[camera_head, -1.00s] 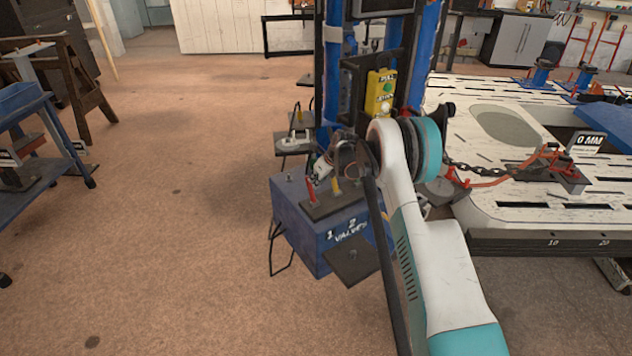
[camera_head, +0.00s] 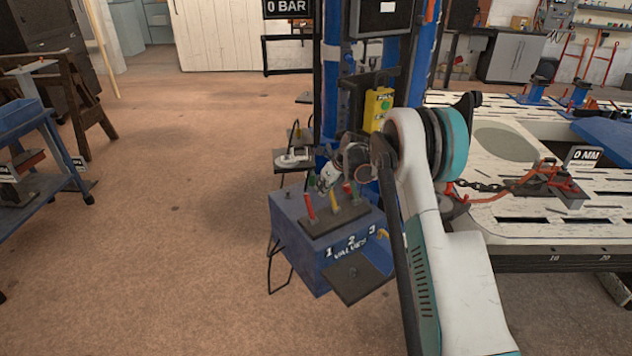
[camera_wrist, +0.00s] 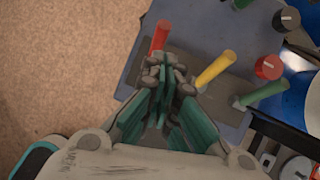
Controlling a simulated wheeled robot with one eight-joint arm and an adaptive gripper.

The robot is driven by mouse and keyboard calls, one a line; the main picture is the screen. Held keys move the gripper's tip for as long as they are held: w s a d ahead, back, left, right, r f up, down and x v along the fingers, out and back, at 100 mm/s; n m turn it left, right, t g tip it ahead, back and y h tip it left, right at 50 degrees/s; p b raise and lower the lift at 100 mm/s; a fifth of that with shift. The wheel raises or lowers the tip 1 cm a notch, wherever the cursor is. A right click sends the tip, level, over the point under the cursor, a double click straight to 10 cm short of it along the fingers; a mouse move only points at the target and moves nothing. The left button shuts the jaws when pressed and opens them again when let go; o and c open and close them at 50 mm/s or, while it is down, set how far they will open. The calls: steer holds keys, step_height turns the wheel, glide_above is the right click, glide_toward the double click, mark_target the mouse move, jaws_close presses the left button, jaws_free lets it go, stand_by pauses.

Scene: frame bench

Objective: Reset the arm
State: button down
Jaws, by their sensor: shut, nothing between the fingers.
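My arm reaches up from the lower right in the head view and bends over beside the blue column. My gripper (camera_head: 325,179) is small and partly hidden there, just above the blue valve box (camera_head: 297,243). In the wrist view my gripper (camera_wrist: 164,72) has its green-padded fingers together, with nothing between them. A green lever (camera_wrist: 263,92) stands farther right. I cannot tell whether the fingers touch the plate.
The blue column with a yellow button box (camera_head: 378,108) stands close beside my arm. A slotted white bench (camera_head: 530,228) with a chain and clamp is at right. A blue cart (camera_head: 55,150) is at far left. Open floor lies between the cart and valve box.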

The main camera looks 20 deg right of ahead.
steer(key=s+a+r+n+t+h, duration=0.1)
steer(key=s+a+r+n, duration=0.2)
steer(key=s+r+n, duration=0.65)
steer(key=s+a+r+n+h, duration=0.15)
steer(key=s+r+n, duration=0.35)
steer(key=s+r, duration=0.95)
steer(key=s+a+n+t, duration=0.1)
steer(key=s+a+n, duration=0.1)
steer(key=s+n, duration=1.4)
steer(key=s, duration=1.1)
steer(key=shift+s+a+h, duration=0.25)
steer(key=shift+s+h, duration=0.05)
steer(key=shift+h, duration=0.05)
